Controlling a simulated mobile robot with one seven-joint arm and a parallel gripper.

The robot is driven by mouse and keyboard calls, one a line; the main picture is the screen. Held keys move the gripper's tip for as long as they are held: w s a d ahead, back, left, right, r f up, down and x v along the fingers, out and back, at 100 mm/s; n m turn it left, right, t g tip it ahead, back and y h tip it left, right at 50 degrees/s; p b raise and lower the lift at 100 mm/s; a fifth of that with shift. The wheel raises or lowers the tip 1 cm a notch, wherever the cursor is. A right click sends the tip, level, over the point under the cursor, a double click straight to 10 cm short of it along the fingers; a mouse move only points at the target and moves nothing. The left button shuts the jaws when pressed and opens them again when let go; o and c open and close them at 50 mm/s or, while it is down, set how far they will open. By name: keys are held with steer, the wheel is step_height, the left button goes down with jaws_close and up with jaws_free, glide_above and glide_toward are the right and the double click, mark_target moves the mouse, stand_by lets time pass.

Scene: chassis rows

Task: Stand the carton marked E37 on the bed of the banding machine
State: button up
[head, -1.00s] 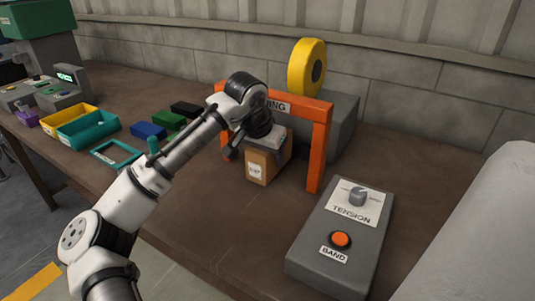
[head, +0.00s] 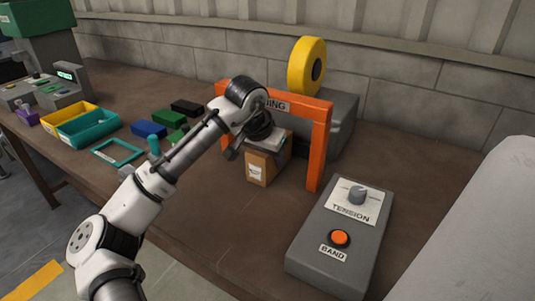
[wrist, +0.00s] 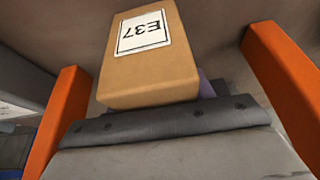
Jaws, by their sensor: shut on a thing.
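The carton marked E37 (head: 266,169) is a brown box with a white label, upright in the head view. In the wrist view the carton (wrist: 150,75) shows its E37 label upside down. My gripper (head: 267,147) is above the carton and shut on it; its fingers are mostly hidden. The banding machine (head: 319,150) is an orange arch with a grey body behind. The carton is at the arch opening, between the posts. The bed is largely hidden by the carton and arm, and I cannot tell whether the carton touches it.
A grey control box (head: 335,240) with a tension knob and orange band button stands at the front right. A yellow reel (head: 307,66) is above the machine. Blue (head: 148,129), green and black blocks and yellow and teal trays (head: 88,132) lie left.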

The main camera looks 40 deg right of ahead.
steer(key=o, duration=1.4)
steer(key=shift+c, duration=0.2)
steer(key=shift+a+r, duration=0.15)
steer(key=shift+r, duration=0.15)
steer(key=v, duration=0.2)
steer(key=shift+s+a+r+b, duration=0.2)
steer(key=shift+a+b, duration=0.05)
steer(key=shift+b, duration=0.1)
steer(key=s+a, duration=0.1)
steer(key=a, duration=0.2)
steer(key=s+a+b, duration=0.1)
steer(key=a, duration=0.3)
steer(key=s+a, duration=0.1)
steer(key=a, duration=0.3)
steer(key=shift+s, duration=0.4)
